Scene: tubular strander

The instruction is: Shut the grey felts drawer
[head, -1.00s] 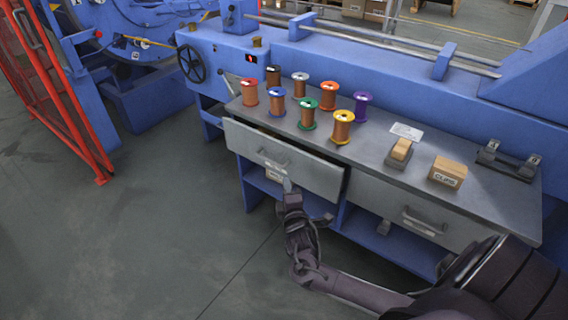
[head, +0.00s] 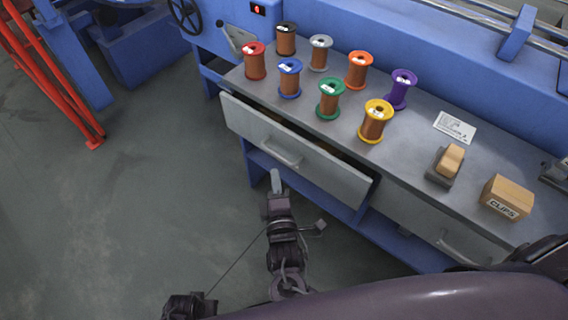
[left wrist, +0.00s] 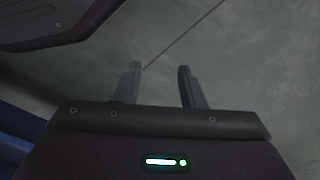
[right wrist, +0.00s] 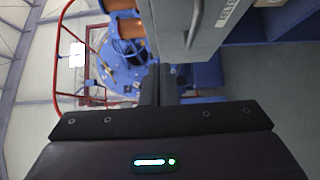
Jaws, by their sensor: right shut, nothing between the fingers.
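The grey drawer (head: 325,170) under the left part of the bench stands partly open, with a dark gap behind its front panel. Its bar handle (head: 280,153) is on the front. In the left wrist view my left gripper (left wrist: 158,85) is open and empty over bare floor.
The bench top (head: 410,150) carries several coloured spools, a card (head: 455,127), a block on a grey holder (head: 440,178) and a CLIPS box (head: 506,198). A second drawer (head: 430,225) at right looks closed. A red fence (head: 60,85) stands far left. Floor left of the bench is clear.

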